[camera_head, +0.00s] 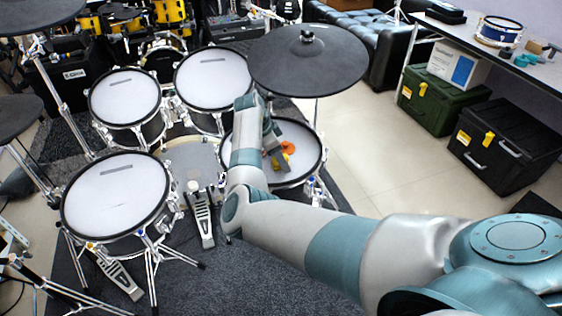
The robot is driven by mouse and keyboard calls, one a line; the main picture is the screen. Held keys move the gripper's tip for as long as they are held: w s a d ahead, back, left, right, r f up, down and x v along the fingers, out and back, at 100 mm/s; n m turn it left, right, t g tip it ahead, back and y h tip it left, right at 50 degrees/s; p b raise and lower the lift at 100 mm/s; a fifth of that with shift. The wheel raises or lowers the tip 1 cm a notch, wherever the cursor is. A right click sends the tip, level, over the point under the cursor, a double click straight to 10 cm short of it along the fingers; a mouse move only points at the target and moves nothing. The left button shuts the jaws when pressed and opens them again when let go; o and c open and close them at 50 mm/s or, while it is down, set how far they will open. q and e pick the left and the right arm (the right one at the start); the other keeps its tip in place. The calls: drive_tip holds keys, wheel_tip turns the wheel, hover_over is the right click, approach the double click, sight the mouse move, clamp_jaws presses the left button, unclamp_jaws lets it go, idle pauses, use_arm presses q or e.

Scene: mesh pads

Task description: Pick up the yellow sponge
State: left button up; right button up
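A small yellow piece (281,160), which looks like the yellow sponge, shows at the snare-like drum (305,166) in the middle of the view. My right arm comes in from the right, bends and reaches over this drum. My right gripper (279,153) is right at the yellow piece, and my wrist and forearm hide part of both. I cannot tell whether the fingers are closed on it or only beside it. My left gripper is not in view.
An orange round thing (288,147) lies on the same drum, close to the gripper. A black cymbal pad (308,62) overhangs behind. Other white drums (116,190) stand to the left. A table (465,38) and black case (505,145) are at right; the floor between is clear.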

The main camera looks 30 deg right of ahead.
sight(285, 155)
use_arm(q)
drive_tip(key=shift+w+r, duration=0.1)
use_arm(e)
drive_tip(key=shift+c, duration=0.7)
drive_tip(key=c, duration=1)
